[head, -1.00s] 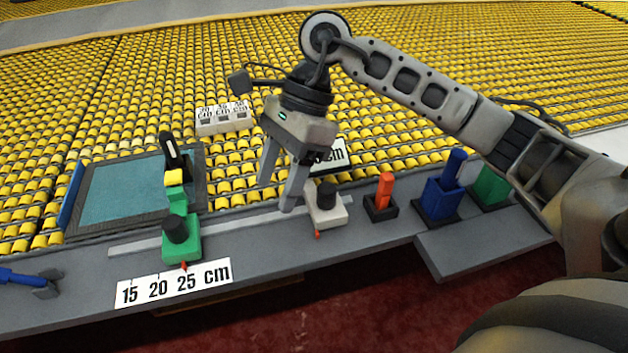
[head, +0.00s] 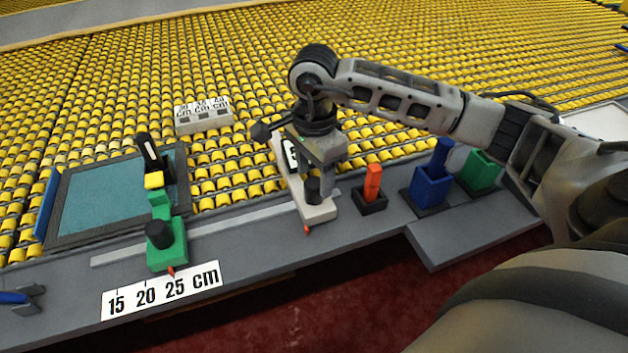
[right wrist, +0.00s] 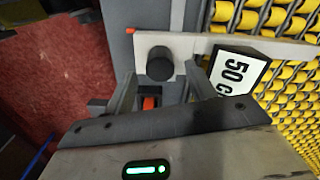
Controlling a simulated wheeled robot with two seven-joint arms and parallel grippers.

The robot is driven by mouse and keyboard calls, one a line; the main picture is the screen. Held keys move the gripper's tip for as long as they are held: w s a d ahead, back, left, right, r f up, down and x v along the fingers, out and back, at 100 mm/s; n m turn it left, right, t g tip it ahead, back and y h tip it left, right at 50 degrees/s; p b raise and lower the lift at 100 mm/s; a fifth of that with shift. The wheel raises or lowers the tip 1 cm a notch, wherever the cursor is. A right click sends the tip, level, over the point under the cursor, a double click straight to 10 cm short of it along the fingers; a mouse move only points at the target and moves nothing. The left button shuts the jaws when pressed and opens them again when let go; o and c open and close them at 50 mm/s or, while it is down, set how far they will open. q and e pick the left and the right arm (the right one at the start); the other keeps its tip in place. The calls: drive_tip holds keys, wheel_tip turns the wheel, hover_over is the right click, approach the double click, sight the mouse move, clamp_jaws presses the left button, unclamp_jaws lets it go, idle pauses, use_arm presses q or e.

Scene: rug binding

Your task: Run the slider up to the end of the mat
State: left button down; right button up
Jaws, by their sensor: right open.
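A teal mat (head: 110,200) lies in a dark frame at the left in the head view. A green slider (head: 167,255) with a black knob and a yellow block stands on the rail at the mat's right end. A pale slider (head: 318,212) with a black knob (head: 313,190) and a 50 cm label (right wrist: 240,72) stands further right. My right gripper (head: 318,178) is over the pale slider. In the right wrist view its open fingers (right wrist: 163,80) lie on either side of the black knob (right wrist: 160,63); contact is unclear.
A scale strip (head: 162,290) marked 15, 20, 25 cm lies along the front edge. Right of the pale slider stand an orange piece (head: 373,182), a blue holder (head: 430,190) and a green holder (head: 481,170). A grey rail (head: 245,218) runs clear between the sliders. Yellow rollers fill the back.

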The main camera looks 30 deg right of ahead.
sight(314, 182)
wheel_tip(314, 182, down, 2)
drive_tip(key=shift+f, duration=0.1)
use_arm(q)
drive_tip(key=shift+w+r, duration=0.25)
drive_tip(key=shift+w, duration=0.05)
use_arm(e)
drive_tip(key=shift+f, duration=0.45)
